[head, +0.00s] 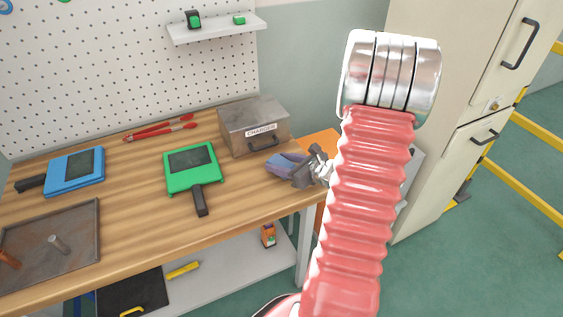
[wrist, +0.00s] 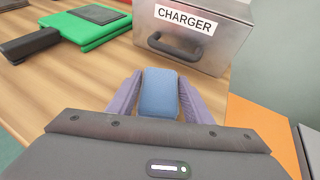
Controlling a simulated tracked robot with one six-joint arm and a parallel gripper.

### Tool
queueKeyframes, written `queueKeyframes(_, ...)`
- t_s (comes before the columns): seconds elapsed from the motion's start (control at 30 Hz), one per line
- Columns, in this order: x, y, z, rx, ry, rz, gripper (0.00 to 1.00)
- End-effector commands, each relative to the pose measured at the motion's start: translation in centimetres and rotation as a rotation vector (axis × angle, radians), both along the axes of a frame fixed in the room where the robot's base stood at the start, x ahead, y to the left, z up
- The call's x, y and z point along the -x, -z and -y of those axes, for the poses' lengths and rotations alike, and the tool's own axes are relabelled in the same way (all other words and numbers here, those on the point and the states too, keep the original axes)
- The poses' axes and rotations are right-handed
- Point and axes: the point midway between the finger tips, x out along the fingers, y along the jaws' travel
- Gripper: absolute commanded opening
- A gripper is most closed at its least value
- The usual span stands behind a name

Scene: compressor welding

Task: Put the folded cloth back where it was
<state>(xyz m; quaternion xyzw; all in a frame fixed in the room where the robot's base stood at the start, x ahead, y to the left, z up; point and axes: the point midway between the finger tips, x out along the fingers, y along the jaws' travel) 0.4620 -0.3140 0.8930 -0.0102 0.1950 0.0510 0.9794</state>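The folded cloth (wrist: 159,95) is a small blue pad with rounded edges, seen in the wrist view between the two purple fingers of my gripper (wrist: 160,78). The fingers press against both of its sides, so the gripper is shut on it. In the head view my gripper (head: 282,163) is at the right end of the wooden workbench (head: 130,220), just in front of the metal charger box (head: 253,127). The cloth is low over the bench top there; I cannot tell whether it touches the wood. The charger box's handle also shows in the wrist view.
A green tablet-like device (head: 192,167) and a blue one (head: 75,170) lie on the bench. Red-handled pliers (head: 160,128) lie behind, and a dark metal tray (head: 50,245) is at front left. An orange surface (head: 320,140) adjoins the bench's right end.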

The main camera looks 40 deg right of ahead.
Motion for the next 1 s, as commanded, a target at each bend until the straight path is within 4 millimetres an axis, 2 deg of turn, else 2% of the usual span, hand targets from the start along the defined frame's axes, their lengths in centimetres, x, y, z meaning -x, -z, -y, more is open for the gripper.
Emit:
queueKeyframes(0.2,0.0,0.0,0.0,0.0,0.0,0.0,0.61)
queueKeyframes(0.57,0.0,-0.3,0.0,0.001,0.0,0.0,0.62)
queueKeyframes(0.77,1.8,-1.0,0.3,0.001,0.003,0.0,0.62)
queueKeyframes(1.0,5.0,-2.3,0.6,0.001,0.004,0.001,0.62)
